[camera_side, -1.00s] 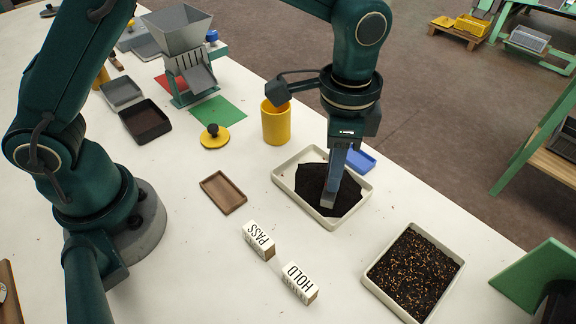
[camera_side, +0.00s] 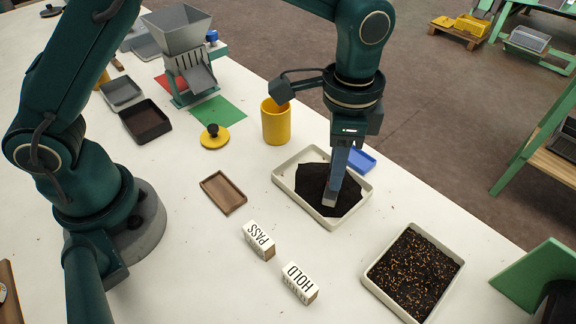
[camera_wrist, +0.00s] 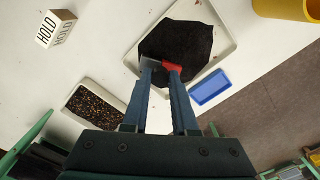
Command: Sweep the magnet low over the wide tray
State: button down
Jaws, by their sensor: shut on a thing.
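In the wrist view the tray (camera_wrist: 229,42) lies under and beyond the fingertips. My gripper (camera_side: 337,188) points down over the right part of the heap. It is shut on the magnet (camera_wrist: 171,66), a small bar with a red end and a grey end between the fingertips. The magnet is low over the dark material; I cannot tell whether it touches. In the side view the fingers mostly hide the red end.
A tray of dark grains with orange bits (camera_side: 412,272) stands at the right. PASS (camera_side: 258,241) and HOLD (camera_side: 299,283) blocks stand in front. A yellow cup (camera_side: 276,124) and blue tray (camera_side: 361,159) are close behind. A brown tray (camera_side: 223,192) lies to the left.

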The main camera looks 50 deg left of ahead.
jog(key=shift+w+a, duration=0.35)
jog(key=shift+a, duration=0.8)
jog(key=shift+w+a, duration=0.35)
jog(key=shift+a, duration=0.75)
jog(key=shift+w+a, duration=0.35)
jog(key=shift+a, duration=0.8)
jog(key=shift+w+d, duration=0.4)
jog(key=shift+d, duration=0.85)
jog(key=shift+w+d, duration=0.35)
jog(key=shift+d, duration=0.95)
jog(key=shift+w+d, duration=0.4)
jog(key=shift+d, duration=0.85)
jog(key=shift+a, duration=0.1)
jog(key=shift+a, duration=3.7)
jog(key=shift+d, duration=0.15)
